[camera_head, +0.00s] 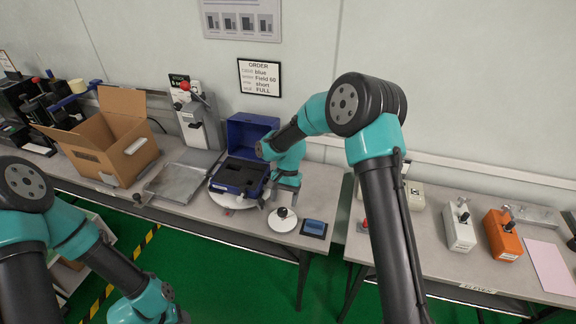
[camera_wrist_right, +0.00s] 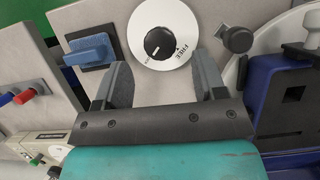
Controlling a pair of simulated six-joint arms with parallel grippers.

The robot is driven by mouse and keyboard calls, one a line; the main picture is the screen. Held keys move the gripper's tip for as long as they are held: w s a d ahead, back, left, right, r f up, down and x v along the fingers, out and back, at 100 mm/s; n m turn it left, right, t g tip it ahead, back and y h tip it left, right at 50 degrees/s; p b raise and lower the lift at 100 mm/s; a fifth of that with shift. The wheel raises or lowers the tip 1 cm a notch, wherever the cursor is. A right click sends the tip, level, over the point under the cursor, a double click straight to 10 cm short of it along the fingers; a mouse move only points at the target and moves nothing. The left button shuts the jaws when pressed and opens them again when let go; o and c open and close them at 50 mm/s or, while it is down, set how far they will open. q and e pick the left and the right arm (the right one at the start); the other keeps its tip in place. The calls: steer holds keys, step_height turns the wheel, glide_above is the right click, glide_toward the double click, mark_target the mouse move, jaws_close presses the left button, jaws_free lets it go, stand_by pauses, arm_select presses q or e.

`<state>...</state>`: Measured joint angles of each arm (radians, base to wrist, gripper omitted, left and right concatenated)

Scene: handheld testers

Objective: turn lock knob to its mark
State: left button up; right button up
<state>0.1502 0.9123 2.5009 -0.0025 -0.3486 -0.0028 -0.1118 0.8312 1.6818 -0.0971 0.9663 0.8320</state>
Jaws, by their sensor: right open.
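The lock knob (camera_wrist_right: 160,43) is a black knob in the middle of a round white dial (camera_wrist_right: 147,14). The dial carries the word FREE at its right side, a small black mark and a smaller label that I cannot read. A pale line on the knob seems to point to the lower left. In the head view the dial (camera_head: 274,222) lies on the table's front part. My right gripper (camera_wrist_right: 162,78) is open and empty, its fingers apart on either side of the dial's near edge; it also shows in the head view (camera_head: 285,192). My left gripper is out of view.
A blue rectangular block on a dark plate (camera_head: 314,228) sits right of the dial. An open blue case (camera_head: 240,176) stands behind left on a round white base. A black round knob (camera_wrist_right: 237,39) is beside the dial. A cardboard box (camera_head: 110,150) stands further left.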

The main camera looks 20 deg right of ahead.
steer(key=v, duration=1.3)
steer(key=shift+r, duration=0.35)
